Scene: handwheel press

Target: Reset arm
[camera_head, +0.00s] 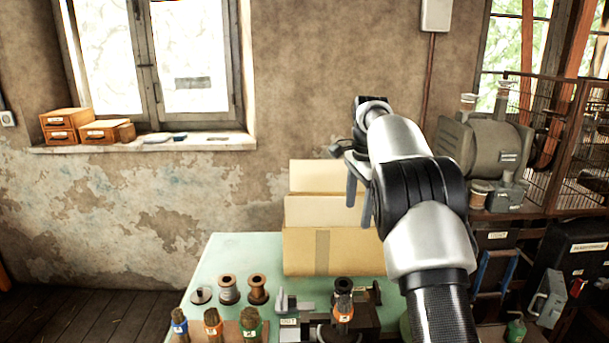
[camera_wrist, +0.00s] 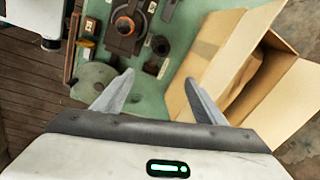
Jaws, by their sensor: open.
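My gripper (camera_head: 359,192) is raised in front of the open cardboard box in the head view, its two fingers pointing down. In the wrist view my gripper (camera_wrist: 158,82) has its fingers spread apart, with nothing between them but the green tabletop below. The dark handwheel press (camera_head: 367,313) stands on the table at the lower middle of the head view, partly cut off by the frame edge. What seems to be the same press (camera_wrist: 122,38) shows at the top of the wrist view, apart from my fingers.
The open cardboard box (camera_head: 305,250) stands on the back of the green table (camera_head: 232,254); in the wrist view the box (camera_wrist: 205,48) lies right of my fingers. Spools (camera_head: 229,290) and labelled brushes or bottles (camera_head: 213,324) occupy the table's left front. A shelf with a grey machine (camera_head: 485,150) stands right.

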